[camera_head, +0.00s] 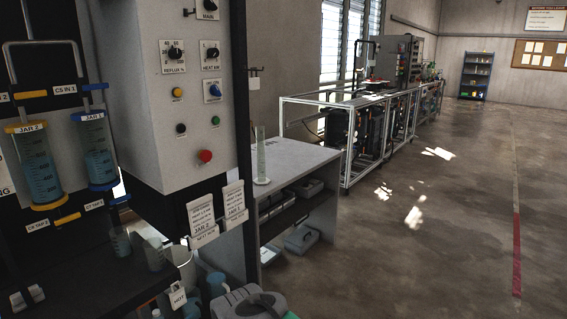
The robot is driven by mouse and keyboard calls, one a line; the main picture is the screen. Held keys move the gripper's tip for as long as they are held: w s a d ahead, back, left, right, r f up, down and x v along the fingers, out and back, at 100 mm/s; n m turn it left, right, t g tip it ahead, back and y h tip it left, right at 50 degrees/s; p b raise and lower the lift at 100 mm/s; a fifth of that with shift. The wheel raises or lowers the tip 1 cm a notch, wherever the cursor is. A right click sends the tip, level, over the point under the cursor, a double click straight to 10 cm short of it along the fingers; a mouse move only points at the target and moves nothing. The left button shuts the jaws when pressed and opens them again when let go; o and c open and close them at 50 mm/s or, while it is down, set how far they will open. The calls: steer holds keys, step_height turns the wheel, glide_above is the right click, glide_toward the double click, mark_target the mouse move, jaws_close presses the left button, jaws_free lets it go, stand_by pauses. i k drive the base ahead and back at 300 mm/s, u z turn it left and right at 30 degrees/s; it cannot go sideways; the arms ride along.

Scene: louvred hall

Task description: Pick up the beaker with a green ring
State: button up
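I see no beaker with a clear green ring. Two small clear beakers stand on the dark bench at the lower left: a left one (120,241) and a right one (155,254), the latter partly in shade. Their ring colours are too small and dark to tell. A tall clear cylinder (261,158) stands upright on the grey side table (285,160). My gripper is not in view.
A control cabinet (185,120) with knobs and a red button rises above the bench. Jars with yellow (37,165) and blue (96,150) rims hang at left. A framed rig (370,125) stands behind. Open floor (430,240) lies right.

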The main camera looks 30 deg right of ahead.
mark_target(119, 236)
steer(key=z, duration=0.3)
steer(key=i, duration=0.8)
steer(key=u, duration=1.25)
steer(key=k, duration=0.5)
steer(key=u, duration=0.75)
steer(key=i, duration=1.05)
steer(key=z, duration=0.5)
steer(key=i, duration=0.45)
steer(key=z, duration=0.05)
